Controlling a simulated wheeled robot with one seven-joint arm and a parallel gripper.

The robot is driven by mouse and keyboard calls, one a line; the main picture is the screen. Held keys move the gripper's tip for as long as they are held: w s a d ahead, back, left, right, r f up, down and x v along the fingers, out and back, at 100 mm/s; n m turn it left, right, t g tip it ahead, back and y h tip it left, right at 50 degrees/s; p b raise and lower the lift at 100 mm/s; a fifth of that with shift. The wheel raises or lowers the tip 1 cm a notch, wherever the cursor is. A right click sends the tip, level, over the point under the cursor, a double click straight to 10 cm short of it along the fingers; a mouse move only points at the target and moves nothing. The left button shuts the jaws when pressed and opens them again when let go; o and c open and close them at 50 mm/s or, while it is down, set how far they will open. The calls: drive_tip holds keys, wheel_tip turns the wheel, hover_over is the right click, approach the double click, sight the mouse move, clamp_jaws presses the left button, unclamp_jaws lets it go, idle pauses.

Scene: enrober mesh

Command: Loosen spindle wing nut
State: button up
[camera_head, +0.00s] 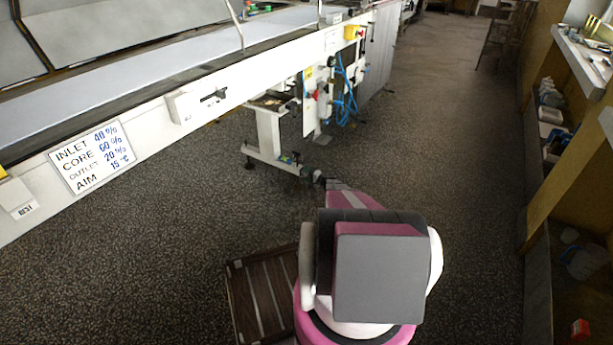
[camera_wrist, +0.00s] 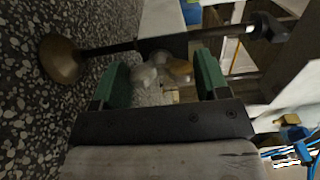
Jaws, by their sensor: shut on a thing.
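The wing nut (camera_wrist: 168,72) shows in the wrist view as pale and brass-brown lobes between the two green fingers of my gripper (camera_wrist: 163,80). The gripper is shut on it, one finger at each side; the exact contact is partly hidden. A dark spindle (camera_wrist: 110,48) runs across just beyond the fingers, with a round brownish foot (camera_wrist: 60,58) at its left end. In the head view my gripper (camera_head: 317,178) is at the low end of the white machine leg (camera_head: 268,135); the nut cannot be made out there.
The long white conveyor machine (camera_head: 150,110) runs along the left, with blue hoses (camera_head: 346,95) hanging beyond the leg. A brown slatted pallet (camera_head: 260,290) lies on the floor beside my base. Shelving (camera_head: 560,150) stands on the right. The speckled aisle floor (camera_head: 450,120) is clear.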

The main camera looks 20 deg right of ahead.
drive_tip(key=shift+s, duration=0.1)
idle(0.4)
drive_tip(key=o, duration=0.9)
drive_tip(key=shift+o, duration=0.2)
drive_tip(key=v, duration=1)
drive_tip(key=shift+s+d, duration=0.3)
drive_tip(key=shift+a, duration=0.1)
